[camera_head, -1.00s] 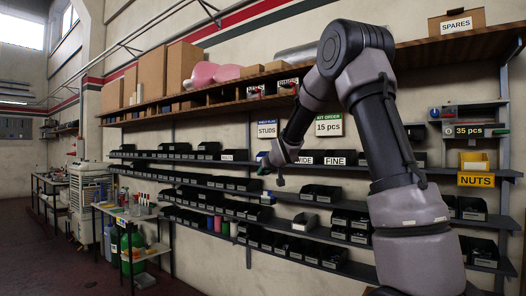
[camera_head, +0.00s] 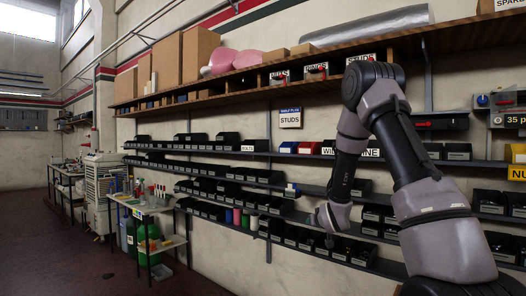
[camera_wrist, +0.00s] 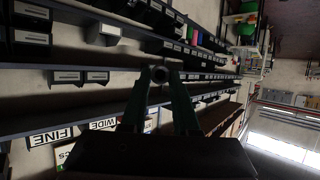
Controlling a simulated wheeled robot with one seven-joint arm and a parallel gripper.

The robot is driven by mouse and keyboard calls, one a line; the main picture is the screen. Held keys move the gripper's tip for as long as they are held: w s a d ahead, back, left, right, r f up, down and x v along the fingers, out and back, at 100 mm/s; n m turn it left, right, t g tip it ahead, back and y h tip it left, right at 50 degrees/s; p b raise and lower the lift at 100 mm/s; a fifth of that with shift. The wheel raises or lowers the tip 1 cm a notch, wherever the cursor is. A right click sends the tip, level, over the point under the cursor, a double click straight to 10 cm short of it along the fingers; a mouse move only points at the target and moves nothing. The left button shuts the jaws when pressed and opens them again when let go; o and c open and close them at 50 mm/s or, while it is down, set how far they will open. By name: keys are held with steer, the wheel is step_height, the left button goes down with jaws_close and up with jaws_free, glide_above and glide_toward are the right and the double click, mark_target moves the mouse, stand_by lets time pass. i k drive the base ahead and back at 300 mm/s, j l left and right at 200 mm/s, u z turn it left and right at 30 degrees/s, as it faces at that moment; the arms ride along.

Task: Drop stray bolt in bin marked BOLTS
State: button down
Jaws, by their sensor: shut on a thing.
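My gripper (camera_wrist: 160,78) is shut on a small round-ended metal piece (camera_wrist: 160,74), which looks like the bolt, in the wrist view. Most of it is hidden between the fingers. In the head view my gripper (camera_head: 328,240) hangs low in front of the lower rows of bins, and the held piece cannot be made out there. I cannot read BOLTS on any bin for certain. A small white label (camera_head: 247,148) on the upper bin row is too blurred to read surely. Readable signs nearby include STUDS (camera_head: 290,118).
Rows of black bins (camera_head: 300,237) fill the wall shelves. Red and blue bins (camera_head: 308,148) stand on the upper row. A wooden shelf (camera_head: 250,88) with cardboard boxes (camera_head: 197,62) overhangs them. A bench (camera_head: 150,206) stands left, and the floor (camera_head: 90,255) before it is open.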

mark_target(244, 151)
steer(key=i+j+z, duration=0.25)
steer(key=i+j, duration=0.25)
steer(key=j, duration=0.2)
steer(key=i+j+z, duration=0.15)
steer(key=j, duration=0.2)
steer(key=i+j+z, duration=0.15)
steer(key=j, duration=0.3)
steer(key=i+j+z, duration=0.1)
steer(key=i+j, duration=0.2)
steer(key=j, duration=0.1)
